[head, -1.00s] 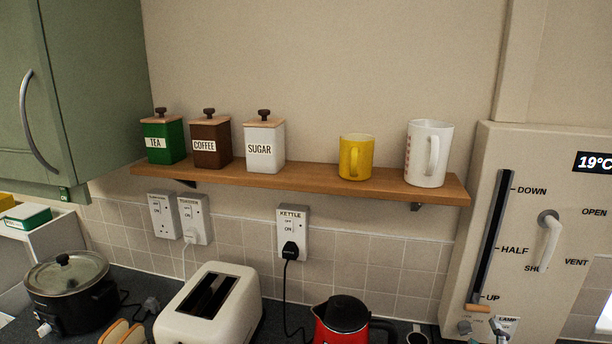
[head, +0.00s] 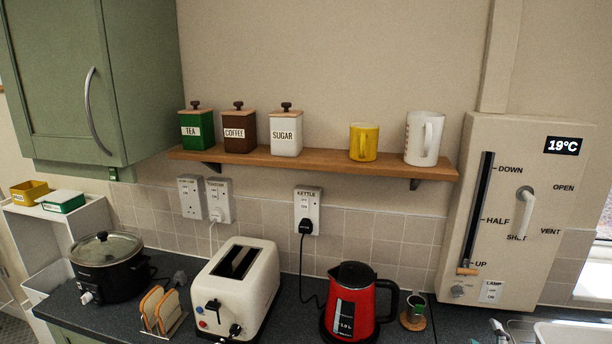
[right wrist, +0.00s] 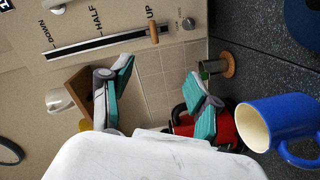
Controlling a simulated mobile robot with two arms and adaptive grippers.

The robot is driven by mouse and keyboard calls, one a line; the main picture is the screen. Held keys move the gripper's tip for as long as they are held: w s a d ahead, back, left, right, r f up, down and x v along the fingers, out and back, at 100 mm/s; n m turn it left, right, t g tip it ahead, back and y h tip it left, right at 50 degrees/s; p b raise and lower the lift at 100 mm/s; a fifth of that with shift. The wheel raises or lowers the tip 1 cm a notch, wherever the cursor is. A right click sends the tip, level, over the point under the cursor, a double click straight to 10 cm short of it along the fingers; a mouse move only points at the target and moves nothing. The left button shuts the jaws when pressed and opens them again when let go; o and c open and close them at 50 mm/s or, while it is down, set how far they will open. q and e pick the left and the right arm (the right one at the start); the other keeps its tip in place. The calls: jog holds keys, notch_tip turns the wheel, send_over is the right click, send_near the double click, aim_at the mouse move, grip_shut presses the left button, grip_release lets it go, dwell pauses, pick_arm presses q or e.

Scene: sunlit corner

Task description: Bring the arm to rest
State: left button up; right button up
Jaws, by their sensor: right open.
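My right gripper (right wrist: 162,92) shows in the right wrist view, its two teal-padded fingers spread wide with nothing between them. Behind the gap are the tiled wall and part of the red kettle (right wrist: 183,126). A blue mug (right wrist: 270,122) with a cream inside is at the right of that view, apart from the fingers. Neither gripper shows in the head view. My left gripper is in no view.
In the head view, a wooden shelf (head: 330,164) holds canisters and mugs. Below, the counter has a slow cooker (head: 108,268), toast rack (head: 160,311), toaster (head: 238,287) and red kettle (head: 357,301). A lever panel (head: 510,230) is at right.

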jog(key=s+a+f+m+g+y, duration=0.2)
jog(key=s+a+f+g, duration=0.3)
jog(key=s, duration=0.6)
jog(key=s+a+f+m+g+y, duration=0.1)
jog(key=s+a+f+m+g, duration=0.2)
jog(key=s+a, duration=0.55)
jog(key=s+a+f+m+g+y, duration=0.25)
jog(key=s+a+g, duration=0.25)
jog(key=s, duration=0.8)
notch_tip(320, 180, down, 33)
jog(key=b, duration=0.7)
pick_arm(q)
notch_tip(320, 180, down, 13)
jog(key=b, duration=0.5)
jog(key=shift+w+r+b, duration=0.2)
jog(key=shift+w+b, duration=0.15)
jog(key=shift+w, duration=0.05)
pick_arm(e)
jog(key=s+d+f+g, duration=0.1)
jog(key=s+f, duration=0.7)
jog(key=f, duration=0.3)
jog(key=s+d+f+g, duration=0.1)
jog(key=s+f, duration=0.8)
jog(key=f, duration=0.2)
jog(key=shift+s+d+f+n, duration=0.15)
jog(key=shift+s+d+n, duration=0.05)
jog(key=shift+d+n, duration=0.2)
